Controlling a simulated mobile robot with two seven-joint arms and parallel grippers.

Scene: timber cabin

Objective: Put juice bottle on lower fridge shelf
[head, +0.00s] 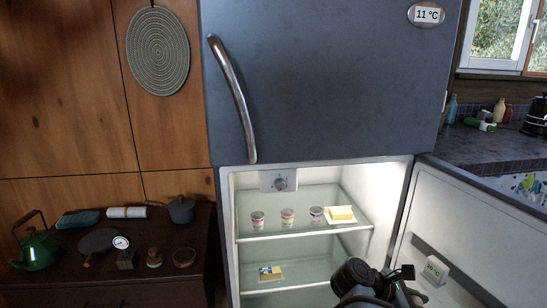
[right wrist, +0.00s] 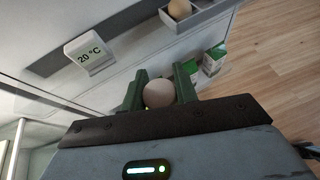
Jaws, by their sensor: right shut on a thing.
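The open fridge shows an upper glass shelf (head: 265,235) and a lower shelf (head: 305,277). The lower shelf carries a small yellow-and-blue packet (head: 270,273) at its left; the visible part to the right of it is bare. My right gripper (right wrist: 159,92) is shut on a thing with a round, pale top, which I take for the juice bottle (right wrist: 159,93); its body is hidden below. In the head view my right arm stands at the bottom, in front of the fridge opening, and hides the held thing. My left gripper is not in view.
Several cups and a yellow butter block (head: 341,214) stand on the upper shelf. The open fridge door (head: 470,265) is at the right, with a thermometer (head: 434,270) on it. In the wrist view, an egg (right wrist: 180,9) and cartons (right wrist: 213,60) sit at the door. A dark cabinet (head: 110,283) stands left.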

